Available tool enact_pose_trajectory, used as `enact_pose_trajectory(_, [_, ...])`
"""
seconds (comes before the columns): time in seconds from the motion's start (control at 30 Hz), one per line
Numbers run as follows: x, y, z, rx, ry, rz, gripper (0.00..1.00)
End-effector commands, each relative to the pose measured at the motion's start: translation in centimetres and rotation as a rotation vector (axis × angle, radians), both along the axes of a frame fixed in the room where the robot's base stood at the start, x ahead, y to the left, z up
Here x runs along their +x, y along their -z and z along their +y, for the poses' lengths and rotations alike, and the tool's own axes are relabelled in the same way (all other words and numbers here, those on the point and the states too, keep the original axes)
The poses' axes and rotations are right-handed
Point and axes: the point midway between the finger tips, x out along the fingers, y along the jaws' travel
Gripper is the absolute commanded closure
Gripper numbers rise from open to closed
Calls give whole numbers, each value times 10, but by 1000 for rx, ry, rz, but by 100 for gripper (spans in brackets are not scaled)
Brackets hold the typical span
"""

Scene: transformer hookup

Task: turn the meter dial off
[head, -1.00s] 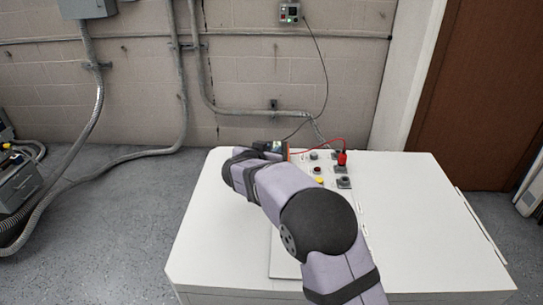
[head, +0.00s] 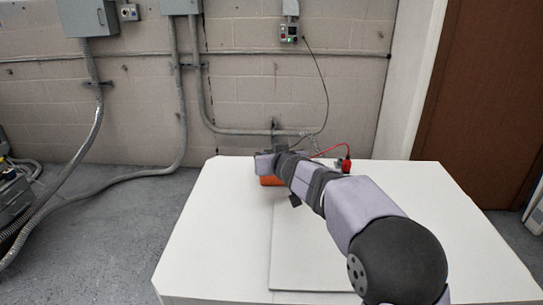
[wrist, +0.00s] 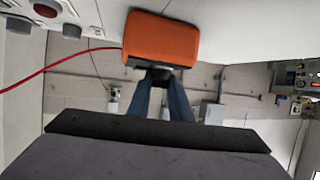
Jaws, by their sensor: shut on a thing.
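The meter is an orange block with a dark front edge. In the wrist view the meter (wrist: 162,38) is at top centre, its orange side towards me. In the head view the meter (head: 271,181) shows only as an orange patch at the back of the white table, partly covered by my arm. My gripper (wrist: 163,78) reaches the meter's dark face in the wrist view. Its two bluish fingers are shut on a small dark piece there, apparently the meter dial. The dial's marks and its setting cannot be seen. In the head view the fingertips are hidden.
The lead (wrist: 48,68) also runs at left in the wrist view. The white table top (head: 225,240) is clear in front. A wall box (head: 289,32) hangs behind.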

Motion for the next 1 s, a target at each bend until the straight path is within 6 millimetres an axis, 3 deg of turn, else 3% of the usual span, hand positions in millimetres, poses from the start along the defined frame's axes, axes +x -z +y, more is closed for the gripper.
enact_pose_trajectory(1.0, [1,-7,-1,0,-522,2,100])
